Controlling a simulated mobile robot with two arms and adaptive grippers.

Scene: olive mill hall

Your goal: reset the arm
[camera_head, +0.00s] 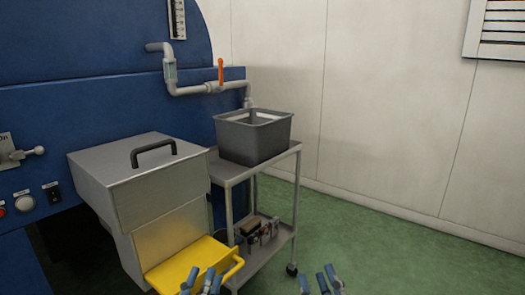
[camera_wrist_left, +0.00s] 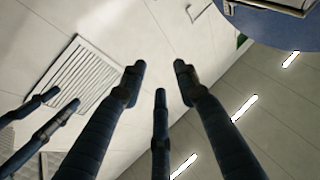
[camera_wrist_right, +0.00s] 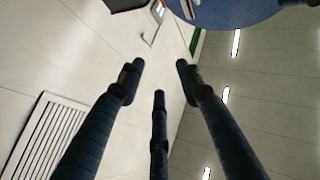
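My left gripper (camera_head: 202,281) shows at the bottom of the head view, in front of the yellow tray. In the left wrist view its fingers (camera_wrist_left: 160,78) are spread apart with nothing between them. My right gripper (camera_head: 321,281) is at the bottom of the head view, further right, over the green floor. In the right wrist view its fingers (camera_wrist_right: 158,76) are also spread and empty. Dark fingers at the left edge of the left wrist view appear to be my other gripper. Most of both arms is out of the head view.
A blue machine (camera_head: 105,95) with a grey pipe and orange valve handle (camera_head: 221,72) stands left. In front are a lidded metal hopper (camera_head: 130,183) and yellow tray (camera_head: 190,266). A wheeled cart (camera_head: 232,172) carries a grey bin (camera_head: 252,140). Green floor (camera_head: 400,255) is clear at right.

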